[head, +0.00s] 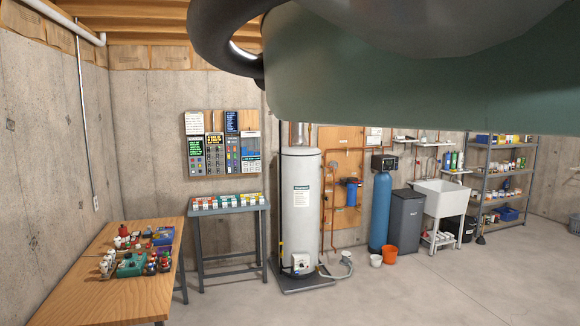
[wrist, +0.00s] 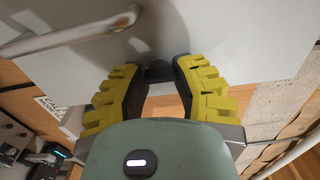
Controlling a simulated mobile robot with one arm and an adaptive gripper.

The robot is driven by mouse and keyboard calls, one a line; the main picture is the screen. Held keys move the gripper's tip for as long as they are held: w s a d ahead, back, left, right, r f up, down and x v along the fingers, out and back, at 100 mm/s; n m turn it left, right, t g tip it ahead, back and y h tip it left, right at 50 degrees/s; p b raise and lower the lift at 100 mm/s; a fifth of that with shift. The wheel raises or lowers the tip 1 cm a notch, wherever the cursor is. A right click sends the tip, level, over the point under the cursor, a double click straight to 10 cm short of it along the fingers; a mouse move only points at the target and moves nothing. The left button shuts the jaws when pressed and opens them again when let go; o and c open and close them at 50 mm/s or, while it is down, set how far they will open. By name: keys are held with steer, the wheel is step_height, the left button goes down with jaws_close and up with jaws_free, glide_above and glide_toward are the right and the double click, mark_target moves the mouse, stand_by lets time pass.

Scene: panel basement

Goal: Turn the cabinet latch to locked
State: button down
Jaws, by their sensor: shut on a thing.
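In the wrist view, my gripper (wrist: 160,78) has yellow ribbed pads on dark fingers. It is shut on a small dark knob, the cabinet latch (wrist: 157,70), which shows between the fingertips against a pale grey cabinet door (wrist: 230,30). The fingers hide most of the latch, so I cannot tell which way it is turned. A metal bar handle (wrist: 75,32) on the door runs across the upper left, apart from the fingers. In the head view my own arm fills the top right, and neither the gripper nor the latch shows.
In the head view, a wooden table (head: 140,290) with small parts stands at left. A narrow grey bench (head: 228,208) stands below wall panels (head: 222,143). A white water heater (head: 302,225) stands beside it. The concrete floor (head: 420,290) in front is clear.

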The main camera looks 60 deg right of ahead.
steer(key=c, duration=0.9)
jaws_free()
steer(key=shift+s, duration=0.1)
steer(key=v, duration=1.2)
